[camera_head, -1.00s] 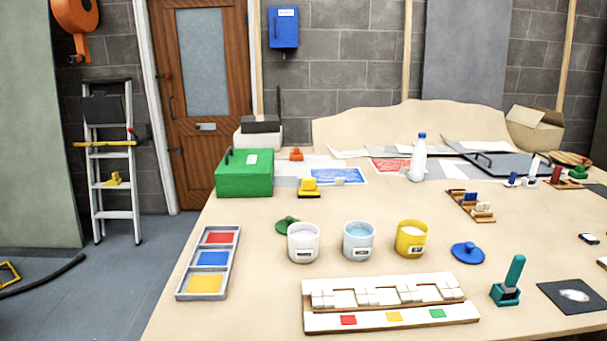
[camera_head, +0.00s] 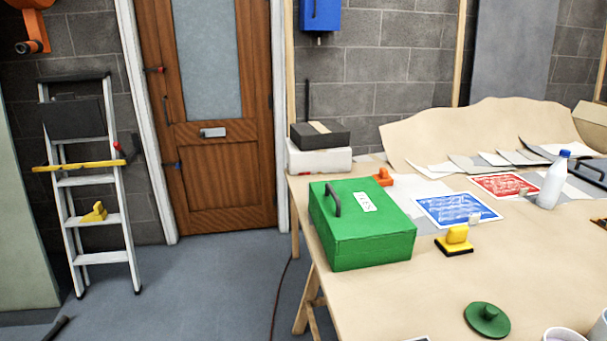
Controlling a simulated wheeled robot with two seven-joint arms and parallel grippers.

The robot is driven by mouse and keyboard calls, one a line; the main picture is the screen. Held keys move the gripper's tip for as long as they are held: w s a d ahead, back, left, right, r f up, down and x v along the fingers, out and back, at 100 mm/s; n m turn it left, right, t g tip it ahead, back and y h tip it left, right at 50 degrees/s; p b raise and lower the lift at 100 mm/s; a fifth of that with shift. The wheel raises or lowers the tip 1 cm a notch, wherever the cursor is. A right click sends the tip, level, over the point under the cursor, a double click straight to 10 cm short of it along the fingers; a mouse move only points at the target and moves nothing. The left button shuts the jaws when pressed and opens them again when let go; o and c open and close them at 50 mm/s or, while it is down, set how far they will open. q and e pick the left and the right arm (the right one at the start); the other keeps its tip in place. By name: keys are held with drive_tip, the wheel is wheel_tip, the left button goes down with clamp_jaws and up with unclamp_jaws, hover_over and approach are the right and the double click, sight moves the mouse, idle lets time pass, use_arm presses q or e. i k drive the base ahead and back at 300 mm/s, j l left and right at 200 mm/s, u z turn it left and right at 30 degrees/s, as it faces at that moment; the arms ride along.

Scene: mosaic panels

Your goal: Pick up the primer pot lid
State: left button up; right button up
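A round green lid with a knob (camera_head: 487,319) lies flat on the table near the bottom right of the head view. A white pot (camera_head: 563,335) stands just right of it, with only its top rim in view. Part of a second, pale pot (camera_head: 599,329) shows at the right edge. Both pots are cut off by the frame, and no label on them is visible, so I cannot tell which is the primer pot. Neither of my grippers is in view.
A green box with a handle (camera_head: 362,229) stands on the table's left end, with a yellow-handled block (camera_head: 455,240) beside it. A white bottle with a blue cap (camera_head: 553,183) stands at right.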

sight(487, 320)
drive_tip(key=z, duration=1.5)
